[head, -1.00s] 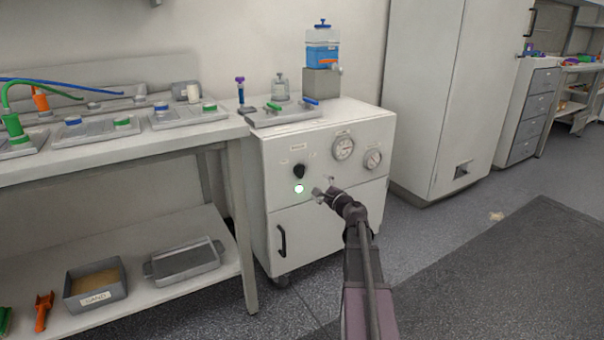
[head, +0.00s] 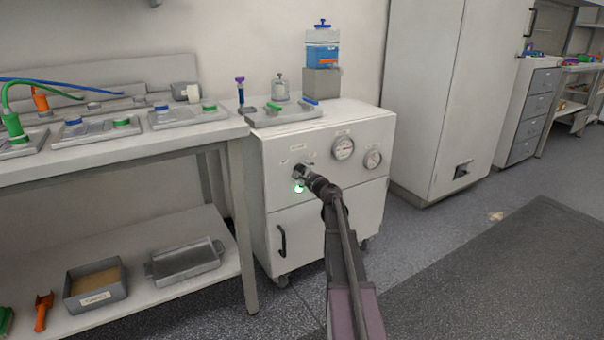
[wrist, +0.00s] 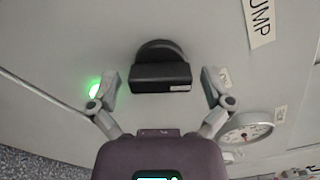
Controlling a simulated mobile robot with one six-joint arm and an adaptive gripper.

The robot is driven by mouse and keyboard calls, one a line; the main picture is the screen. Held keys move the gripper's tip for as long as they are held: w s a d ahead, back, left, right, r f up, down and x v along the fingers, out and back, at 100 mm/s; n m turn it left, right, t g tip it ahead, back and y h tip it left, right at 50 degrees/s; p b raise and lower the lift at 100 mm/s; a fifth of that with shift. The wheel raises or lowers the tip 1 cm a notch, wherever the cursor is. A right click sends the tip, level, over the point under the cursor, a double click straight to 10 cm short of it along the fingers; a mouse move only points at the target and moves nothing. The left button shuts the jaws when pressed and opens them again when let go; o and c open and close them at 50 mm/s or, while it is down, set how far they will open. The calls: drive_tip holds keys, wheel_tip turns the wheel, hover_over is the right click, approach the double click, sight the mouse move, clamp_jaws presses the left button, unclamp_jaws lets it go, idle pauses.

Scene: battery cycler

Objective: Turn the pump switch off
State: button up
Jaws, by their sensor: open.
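The pump switch (wrist: 160,70) is a black rotary knob with a raised bar and a small white mark near one end, on the white cabinet front. The PUMP label (wrist: 261,20) is beside it and appears turned sideways in the wrist view. My gripper (head: 302,172) is at the cabinet front and hides the knob in the head view. In the wrist view my gripper (wrist: 162,82) is open, with one finger at each side of the knob's bar and a visible gap to each. A lit green lamp (head: 298,188) is close to the left finger in the wrist view (wrist: 95,90).
The cabinet (head: 340,215) carries two round gauges (head: 343,148) right of the knob and a door handle (head: 282,241) below. A bench (head: 100,162) stands at left. A bottle with blue liquid (head: 322,48) stands on a block on top.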

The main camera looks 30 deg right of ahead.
drive_tip(key=shift+w, duration=0.1)
drive_tip(key=c, duration=1)
drive_tip(key=shift+c, duration=0.2)
drive_tip(key=shift+n, duration=0.3)
drive_tip(key=n, duration=1.1)
drive_tip(key=shift+n, duration=0.3)
